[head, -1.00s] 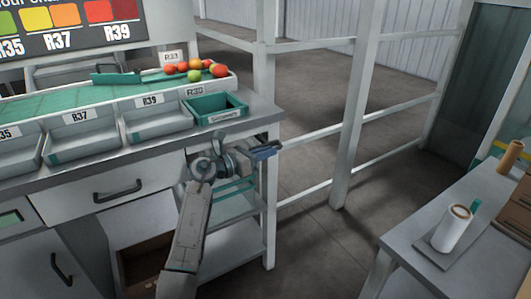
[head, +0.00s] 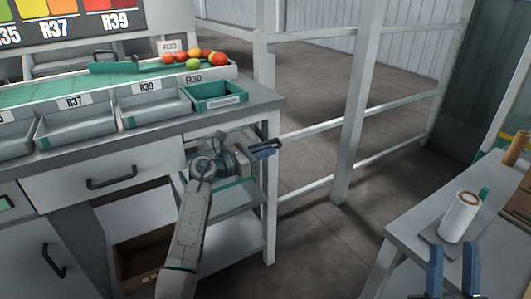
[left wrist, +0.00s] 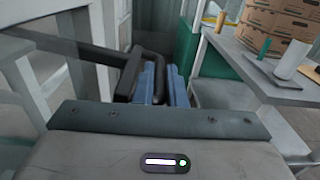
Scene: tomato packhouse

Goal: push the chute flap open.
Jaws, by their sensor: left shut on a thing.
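I cannot make out a chute flap for certain in either view. My left gripper (head: 266,149), with blue fingers, is in front of the right end of the grading bench, below the green R30 tray. In the left wrist view its fingers (left wrist: 158,82) are close together beside a dark, handle-like thing (left wrist: 122,62). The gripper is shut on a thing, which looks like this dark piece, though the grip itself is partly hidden. My right gripper (head: 453,268) is at the lower right, its two blue fingers apart with nothing between them.
The bench carries grey trays (head: 153,111), a green tray (head: 216,100) and several tomatoes (head: 193,62). A drawer (head: 103,178) is below. A white railing (head: 350,110) stands behind. Floor between is clear.

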